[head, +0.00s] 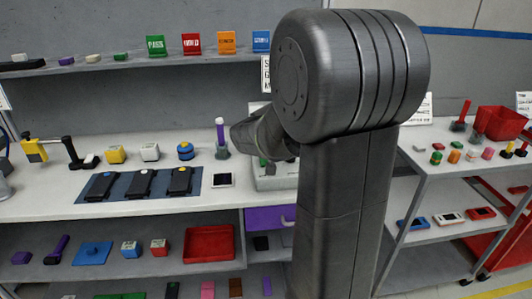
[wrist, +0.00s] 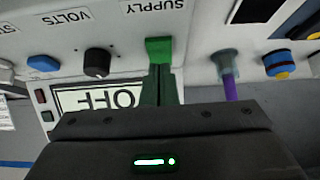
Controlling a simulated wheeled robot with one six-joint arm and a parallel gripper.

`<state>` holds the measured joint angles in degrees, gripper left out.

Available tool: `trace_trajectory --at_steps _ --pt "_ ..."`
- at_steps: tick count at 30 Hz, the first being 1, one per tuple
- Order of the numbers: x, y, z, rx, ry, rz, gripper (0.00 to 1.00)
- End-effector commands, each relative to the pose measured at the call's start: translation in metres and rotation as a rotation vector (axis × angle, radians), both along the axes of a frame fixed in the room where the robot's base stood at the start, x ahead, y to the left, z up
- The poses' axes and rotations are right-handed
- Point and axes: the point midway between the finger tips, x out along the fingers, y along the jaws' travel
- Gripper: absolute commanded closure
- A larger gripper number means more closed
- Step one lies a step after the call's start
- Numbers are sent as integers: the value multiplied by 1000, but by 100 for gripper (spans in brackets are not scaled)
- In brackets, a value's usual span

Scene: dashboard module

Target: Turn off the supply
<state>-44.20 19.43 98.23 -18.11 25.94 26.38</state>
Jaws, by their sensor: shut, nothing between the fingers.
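In the wrist view the panel appears upside down. A bright green supply switch (wrist: 159,50) sits beside the SUPPLY label (wrist: 155,5). A sign or display (wrist: 98,98) reading OFF is partly covered by my gripper. My gripper (wrist: 162,88) is shut, its dark body filling the bottom of this view. A narrow dark green shape runs between body and switch; I cannot tell finger from lever, or whether they touch. In the head view the grey supply box (head: 275,180) stands on the bench, mostly behind my arm, and my gripper tips are hidden.
A black volts knob (wrist: 97,62) and a blue button (wrist: 42,63) sit along the panel. A purple-handled tool in a holder (head: 221,135) stands close to the box. A blue mat (head: 128,184) with black devices lies left. My arm blocks the centre right.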

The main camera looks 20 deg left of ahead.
Motion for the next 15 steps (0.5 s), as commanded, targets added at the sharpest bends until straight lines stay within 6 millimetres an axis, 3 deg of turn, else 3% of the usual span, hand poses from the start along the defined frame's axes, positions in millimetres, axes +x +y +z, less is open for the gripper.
trace_trajectory --at_steps 10,15 --pt "4 -8 49 1 -2 -6 100" --pt "-20 -21 58 4 -4 -3 100"
